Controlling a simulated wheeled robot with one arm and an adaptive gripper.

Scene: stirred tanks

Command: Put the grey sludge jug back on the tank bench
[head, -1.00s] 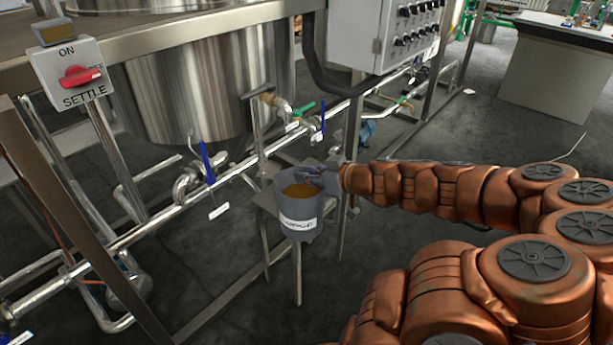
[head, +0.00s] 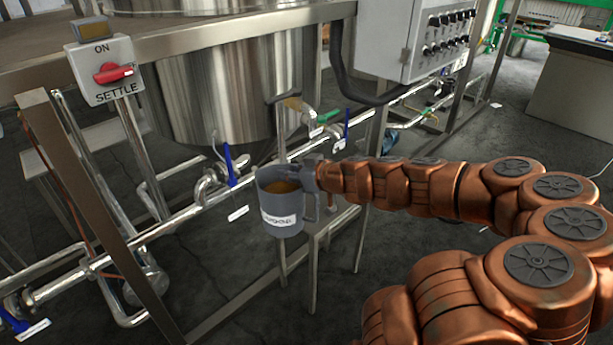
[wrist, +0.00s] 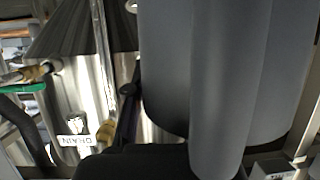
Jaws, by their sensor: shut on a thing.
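The grey sludge jug (head: 283,222) holds brown liquid and has a white label on its front. It is upright, held in the air in front of the steel tank. My gripper (head: 312,180) is shut on the jug's handle at its right side. In the wrist view the jug's grey body (wrist: 165,60) and handle (wrist: 228,90) fill much of the picture, close to the camera. A small metal bench (head: 335,221) stands behind and right of the jug, partly hidden by the jug and my arm. I cannot tell whether this is the tank bench.
The large steel tank (head: 225,95) stands behind, with pipes and blue-handled valves (head: 229,163) below. A switch post reading ON and SETTLE (head: 105,70) is at the left. A control box (head: 395,45) hangs above my arm. A DRAIN tag (wrist: 75,140) shows in the wrist view.

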